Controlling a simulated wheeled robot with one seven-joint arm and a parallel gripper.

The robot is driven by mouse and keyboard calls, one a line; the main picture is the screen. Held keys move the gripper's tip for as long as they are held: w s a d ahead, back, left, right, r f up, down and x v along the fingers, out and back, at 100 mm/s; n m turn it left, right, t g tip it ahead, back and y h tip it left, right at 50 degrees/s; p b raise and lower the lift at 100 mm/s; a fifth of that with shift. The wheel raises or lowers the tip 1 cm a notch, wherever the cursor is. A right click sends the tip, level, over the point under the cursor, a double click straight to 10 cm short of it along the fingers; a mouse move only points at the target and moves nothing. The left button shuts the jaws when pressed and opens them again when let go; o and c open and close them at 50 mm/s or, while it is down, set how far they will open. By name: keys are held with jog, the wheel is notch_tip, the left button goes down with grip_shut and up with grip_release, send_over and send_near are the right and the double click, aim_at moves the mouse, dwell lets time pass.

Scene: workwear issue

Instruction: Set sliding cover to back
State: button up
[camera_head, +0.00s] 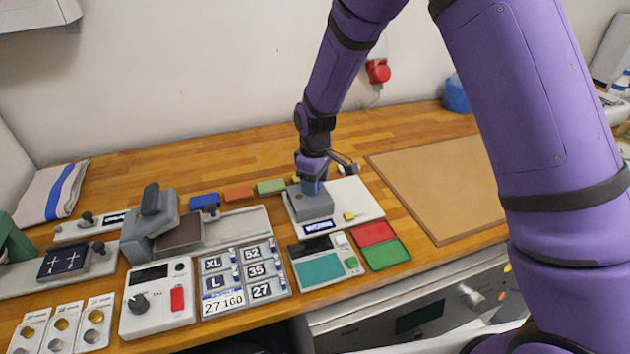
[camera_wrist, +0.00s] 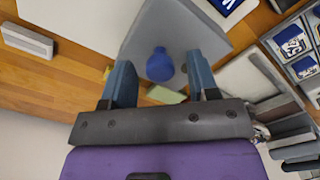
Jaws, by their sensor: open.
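The sliding cover (camera_head: 312,207) is a grey block on a white base plate (camera_head: 358,197) in the head view. It also shows at the top of the wrist view (camera_wrist: 205,40). A blue knob (camera_wrist: 160,65) stands on it. My gripper (camera_head: 311,184) is over the cover, pointing down. In the wrist view my gripper's (camera_wrist: 160,72) two fingers are apart, one on each side of the knob, with gaps visible. In the head view the fingers largely hide the knob. A dark label (camera_head: 318,227) is on the plate's front, and a yellow piece (camera_head: 349,216) is right of the cover.
A scale-like device with a teal pad (camera_head: 320,268) and red and green trays (camera_head: 385,256) lie in front. Size plates (camera_head: 243,272) and a grey clamp device (camera_head: 150,225) are left. A brown board (camera_head: 440,185) lies right. Blue, orange and green blocks (camera_head: 238,194) lie behind left.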

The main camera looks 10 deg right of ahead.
grip_shut()
jog(key=d, duration=0.4)
jog(key=w+d, duration=0.1)
jog(key=d, duration=0.2)
jog(key=w+d, duration=0.1)
jog(key=d, duration=0.3)
jog(key=shift+w+d, duration=0.2)
jog(key=shift+d, duration=0.15)
grip_release()
jog(key=shift+d, duration=0.1)
jog(key=shift+r, duration=0.1)
notch_tip(320, 180, up, 11)
jog(key=shift+f, duration=0.2)
